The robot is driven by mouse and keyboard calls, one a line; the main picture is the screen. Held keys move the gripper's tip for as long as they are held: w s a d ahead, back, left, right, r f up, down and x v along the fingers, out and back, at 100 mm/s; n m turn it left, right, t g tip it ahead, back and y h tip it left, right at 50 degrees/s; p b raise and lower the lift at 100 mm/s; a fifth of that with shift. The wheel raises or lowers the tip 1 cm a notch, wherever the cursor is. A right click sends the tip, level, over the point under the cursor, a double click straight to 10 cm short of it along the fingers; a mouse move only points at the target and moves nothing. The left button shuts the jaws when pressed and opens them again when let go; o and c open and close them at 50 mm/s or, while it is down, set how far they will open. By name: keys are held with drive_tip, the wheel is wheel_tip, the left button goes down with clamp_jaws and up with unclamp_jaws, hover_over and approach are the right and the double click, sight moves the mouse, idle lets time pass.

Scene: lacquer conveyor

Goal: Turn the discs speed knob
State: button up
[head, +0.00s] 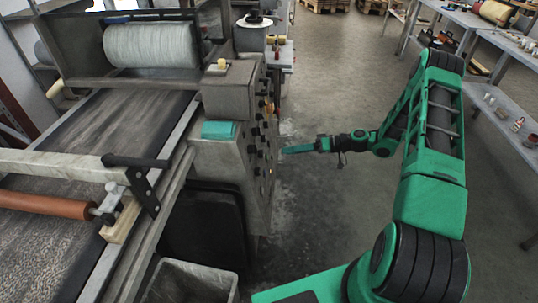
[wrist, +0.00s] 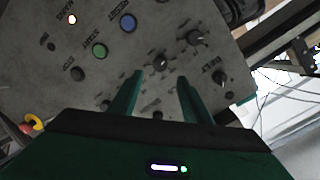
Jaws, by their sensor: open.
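The grey control panel (wrist: 125,65) fills most of the wrist view, with its labels upside down. It shows side-on in the head view (head: 257,150), on the end of the machine. Black knobs sit on it: one (wrist: 162,65) just beyond the gap between my fingertips, one (wrist: 193,38) up and right, and one (wrist: 218,77) to the right by a label that seems to read BELT. I cannot read a discs label, so which knob is the discs speed knob is unclear. My gripper (wrist: 160,79) is open and faces the panel; it also shows in the head view (head: 286,151). It holds nothing.
A green button (wrist: 99,50) and a blue button (wrist: 128,23) lie left of my fingers. A red and yellow stop button (wrist: 30,125) is at lower left. A roller (head: 150,45) tops the machine. Floor (head: 310,220) right of the panel is clear; benches (head: 505,145) stand farther right.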

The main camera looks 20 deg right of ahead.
sight(263, 154)
drive_tip(key=x, duration=0.9)
drive_tip(key=shift+a+f, duration=0.1)
drive_tip(key=shift+a, duration=0.2)
drive_tip(key=shift+c, duration=0.6)
drive_tip(key=c, duration=0.9)
drive_tip(key=shift+d, duration=0.1)
